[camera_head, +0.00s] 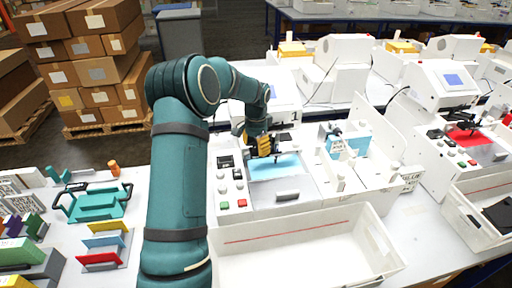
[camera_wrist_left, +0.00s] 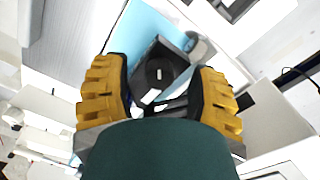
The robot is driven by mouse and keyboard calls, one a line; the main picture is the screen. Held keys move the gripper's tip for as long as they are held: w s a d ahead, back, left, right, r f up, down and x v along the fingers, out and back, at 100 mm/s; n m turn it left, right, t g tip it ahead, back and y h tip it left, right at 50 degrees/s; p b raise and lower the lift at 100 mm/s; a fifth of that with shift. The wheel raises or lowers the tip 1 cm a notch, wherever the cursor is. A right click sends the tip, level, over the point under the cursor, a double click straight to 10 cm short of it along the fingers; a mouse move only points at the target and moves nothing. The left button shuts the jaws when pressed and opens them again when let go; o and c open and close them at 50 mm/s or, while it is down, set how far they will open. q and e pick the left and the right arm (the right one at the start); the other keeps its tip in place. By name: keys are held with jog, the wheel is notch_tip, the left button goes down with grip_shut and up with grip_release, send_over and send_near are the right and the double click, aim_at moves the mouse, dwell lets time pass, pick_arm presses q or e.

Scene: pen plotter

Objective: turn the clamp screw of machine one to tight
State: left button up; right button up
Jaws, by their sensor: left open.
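Machine one (camera_head: 232,178), a white plotter marked 1, stands in the middle of the head view with a light blue sheet (camera_head: 288,172) on its bed. My left gripper (camera_head: 268,147), with yellow fingers, is over the back of that sheet at the pen carriage. In the left wrist view, the open gripper (camera_wrist_left: 160,98) has one finger on each side of a black part with a round knob (camera_wrist_left: 159,73), which looks like the clamp screw. I cannot tell whether the fingers touch it. In the head view the gripper mostly hides the screw. My right gripper is not in view.
An empty white bin (camera_head: 235,262) stands in front of machine one. A second plotter (camera_head: 440,90) with a red sheet (camera_head: 466,136) stands to the right. A teal tray (camera_head: 97,205) and coloured plates in a holder lie on the table at left.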

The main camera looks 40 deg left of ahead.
aim_at(256, 147)
pick_arm(q)
notch_tip(256, 147, up, 12)
jog(key=shift+f, duration=0.2)
dwell(0.7)
